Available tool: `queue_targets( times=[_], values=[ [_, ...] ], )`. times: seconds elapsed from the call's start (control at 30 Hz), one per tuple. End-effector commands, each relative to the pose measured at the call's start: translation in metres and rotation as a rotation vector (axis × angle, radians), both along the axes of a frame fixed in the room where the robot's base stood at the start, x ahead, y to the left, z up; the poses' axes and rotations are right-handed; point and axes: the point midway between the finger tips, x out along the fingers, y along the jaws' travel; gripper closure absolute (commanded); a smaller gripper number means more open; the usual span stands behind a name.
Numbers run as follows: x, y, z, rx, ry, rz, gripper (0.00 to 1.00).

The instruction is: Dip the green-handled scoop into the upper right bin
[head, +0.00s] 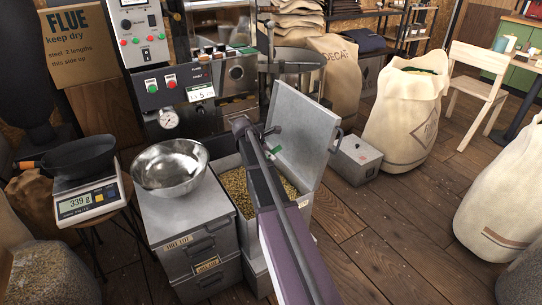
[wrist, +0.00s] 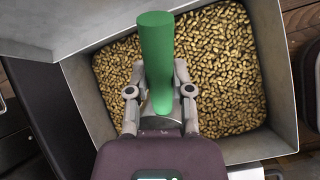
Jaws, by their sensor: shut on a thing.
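The green-handled scoop (wrist: 157,50) is in my gripper (wrist: 161,72), its thick green handle between the two fingers in the wrist view. A bit of green also shows by the open lid in the head view (head: 273,151). The scoop's bowl is hidden, so I cannot tell whether it touches the beans. The upper right bin (wrist: 279,60) is open below my gripper and holds many pale tan beans (wrist: 222,75). In the head view its metal wall (head: 247,232) shows left of my arm, with its lid (head: 308,128) raised.
A steel bowl (head: 170,170) stands on the closed bin to the left. A scale (head: 88,198) reading 339 g carries a black pan (head: 78,158). A roaster panel (head: 170,85) is behind. A grey box (head: 355,162) and a bean sack (head: 405,110) stand right of the lid.

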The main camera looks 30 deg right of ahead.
Motion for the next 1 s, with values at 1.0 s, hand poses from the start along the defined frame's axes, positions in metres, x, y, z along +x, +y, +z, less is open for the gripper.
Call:
queue_targets(
  times=[1.0],
  values=[
    [0.0,0.0,-0.068,0.002,-0.001,0.001,1.0]
  ],
)
